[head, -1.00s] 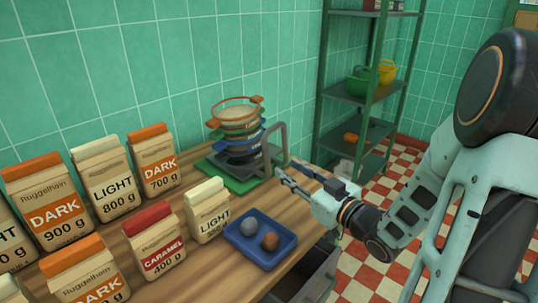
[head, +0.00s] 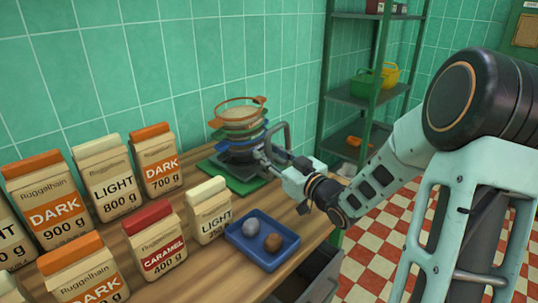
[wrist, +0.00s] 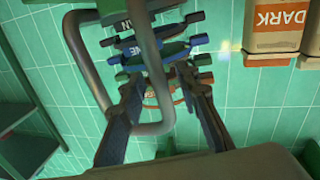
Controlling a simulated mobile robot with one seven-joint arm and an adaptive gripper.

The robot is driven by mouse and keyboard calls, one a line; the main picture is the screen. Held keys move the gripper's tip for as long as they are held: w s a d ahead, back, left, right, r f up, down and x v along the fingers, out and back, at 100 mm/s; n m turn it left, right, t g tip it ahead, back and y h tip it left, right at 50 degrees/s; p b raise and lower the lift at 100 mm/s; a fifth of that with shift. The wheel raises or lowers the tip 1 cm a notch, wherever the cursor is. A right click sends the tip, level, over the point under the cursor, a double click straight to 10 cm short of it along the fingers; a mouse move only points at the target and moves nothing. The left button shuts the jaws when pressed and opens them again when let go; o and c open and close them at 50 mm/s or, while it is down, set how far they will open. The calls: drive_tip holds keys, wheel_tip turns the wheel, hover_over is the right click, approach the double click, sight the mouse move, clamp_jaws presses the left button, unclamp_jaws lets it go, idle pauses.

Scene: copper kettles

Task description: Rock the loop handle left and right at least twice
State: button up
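The grey loop handle (head: 283,131) stands at the right side of a stack of coloured sieves (head: 239,122) on a green base (head: 232,181). My gripper (head: 263,153) is at the handle's near side, in front of the stack. In the wrist view the loop handle (wrist: 150,45) is a thick bent bar close to the camera. My gripper's two fingers (wrist: 167,95) are spread, and one bar of the loop shows between them. The other bar lies outside the left finger. I cannot tell whether a finger touches the loop.
Several paper bags (head: 115,187) stand on the left of the wooden counter (head: 206,256). A blue tray (head: 284,261) with two round lumps lies in front of my gripper. A green shelf rack (head: 360,101) stands behind on the right.

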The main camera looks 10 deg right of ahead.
drive_tip(key=shift+c, duration=0.7)
clamp_jaws()
drive_tip(key=shift+w+d+r+p, duration=0.1)
drive_tip(key=shift+d+r+p, duration=0.2)
drive_tip(key=shift+p, duration=0.4)
drive_tip(key=shift+w+d+r+m+p, duration=0.3)
drive_tip(key=shift+m+p, duration=0.5)
drive_tip(key=shift+p, duration=0.4)
drive_tip(key=shift+w+d+m+g+p, duration=0.35)
drive_tip(key=shift+d+m+p, duration=0.3)
drive_tip(key=shift+p, duration=0.45)
drive_tip(key=shift+a+f, duration=0.1)
drive_tip(key=shift+a, duration=0.05)
